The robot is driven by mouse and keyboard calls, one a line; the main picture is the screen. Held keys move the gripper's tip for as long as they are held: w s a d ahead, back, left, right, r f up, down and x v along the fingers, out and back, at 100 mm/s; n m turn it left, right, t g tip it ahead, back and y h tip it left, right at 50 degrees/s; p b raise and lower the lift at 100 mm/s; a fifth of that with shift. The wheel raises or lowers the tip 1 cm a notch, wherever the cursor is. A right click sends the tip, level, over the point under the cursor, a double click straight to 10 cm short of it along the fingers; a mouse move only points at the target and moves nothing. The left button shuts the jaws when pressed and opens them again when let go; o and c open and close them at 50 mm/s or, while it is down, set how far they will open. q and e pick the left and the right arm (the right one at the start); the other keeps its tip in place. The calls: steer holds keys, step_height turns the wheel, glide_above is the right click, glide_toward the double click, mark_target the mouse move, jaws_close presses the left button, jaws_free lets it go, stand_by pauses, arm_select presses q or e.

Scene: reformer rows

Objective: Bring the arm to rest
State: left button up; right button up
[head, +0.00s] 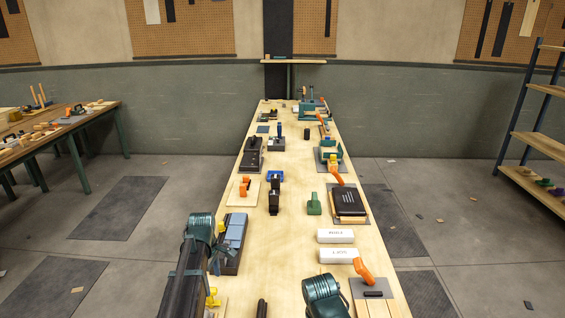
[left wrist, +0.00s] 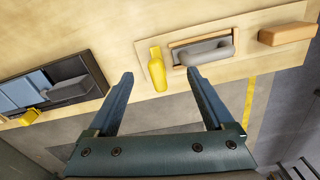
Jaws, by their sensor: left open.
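My left arm comes in from the lower left in the head view, at the table's left edge. Its left gripper (head: 222,254) hangs beside a dark tray with blue-grey blocks (head: 235,232). In the left wrist view the left gripper (left wrist: 160,73) has its two blue-grey fingers spread wide with nothing held. A yellow piece (left wrist: 157,68) shows beyond the gap between the fingertips, apart from them. Part of my right arm shows at the bottom of the head view; its gripper is not visible.
The long wooden table (head: 290,215) carries rows of tools along both sides, with a fairly clear middle strip. Two white boxes (head: 338,255) stand right of centre. A grey handle in a framed recess (left wrist: 205,52) and a wooden block (left wrist: 287,33) lie near the left gripper.

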arm_select(q)
steer(key=s+d+m+y, duration=0.1)
steer(key=s+d+m, duration=1.8)
steer(key=d, duration=0.3)
steer(key=shift+m, duration=0.8)
